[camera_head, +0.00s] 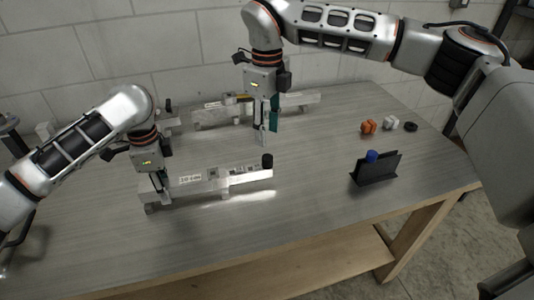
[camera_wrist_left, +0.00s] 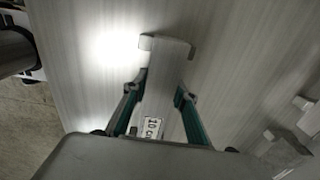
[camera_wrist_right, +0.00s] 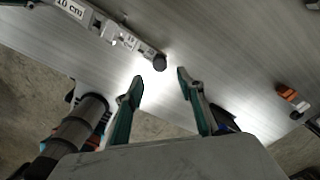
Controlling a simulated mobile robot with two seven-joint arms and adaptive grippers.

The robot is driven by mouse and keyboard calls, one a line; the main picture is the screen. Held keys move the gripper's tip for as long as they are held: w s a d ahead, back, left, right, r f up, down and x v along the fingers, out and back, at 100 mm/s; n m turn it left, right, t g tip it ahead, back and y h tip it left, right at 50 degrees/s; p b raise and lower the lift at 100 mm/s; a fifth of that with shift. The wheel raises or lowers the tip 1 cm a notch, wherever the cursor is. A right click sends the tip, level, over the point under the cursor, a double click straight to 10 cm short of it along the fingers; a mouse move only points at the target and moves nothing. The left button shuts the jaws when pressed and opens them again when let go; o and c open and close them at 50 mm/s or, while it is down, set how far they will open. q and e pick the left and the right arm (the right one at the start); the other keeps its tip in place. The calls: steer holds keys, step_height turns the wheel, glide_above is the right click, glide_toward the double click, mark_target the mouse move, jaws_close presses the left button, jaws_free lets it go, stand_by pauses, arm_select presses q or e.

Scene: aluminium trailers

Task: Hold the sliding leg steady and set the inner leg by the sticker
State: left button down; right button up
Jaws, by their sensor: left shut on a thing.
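The sliding leg (camera_head: 205,190) is a pale metal bar lying on the table, with printed labels. The narrower inner leg (camera_head: 250,177) extends from its right end and carries a black tip (camera_head: 267,161). My left gripper (camera_head: 160,192) is shut on the sliding leg near its left end; in the left wrist view the bar (camera_wrist_left: 165,70) runs between the fingers. My right gripper (camera_head: 264,140) is open and empty above the table, behind the inner leg. In the right wrist view the black tip (camera_wrist_right: 159,62) lies ahead of the fingers, and a "10 cm" label shows on the bar. The sticker is too small to read clearly.
A second metal leg (camera_head: 210,117) lies at the back near the wall. A black holder (camera_head: 378,170) with a blue piece stands at the right. An orange piece (camera_head: 368,126), a white piece (camera_head: 390,123) and a black ring (camera_head: 410,127) lie behind it. The table's front is clear.

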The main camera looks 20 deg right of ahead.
mark_target(267, 157)
step_height(267, 157, down, 8)
steer(key=shift+f, duration=0.1)
stand_by(0.4)
jaws_close()
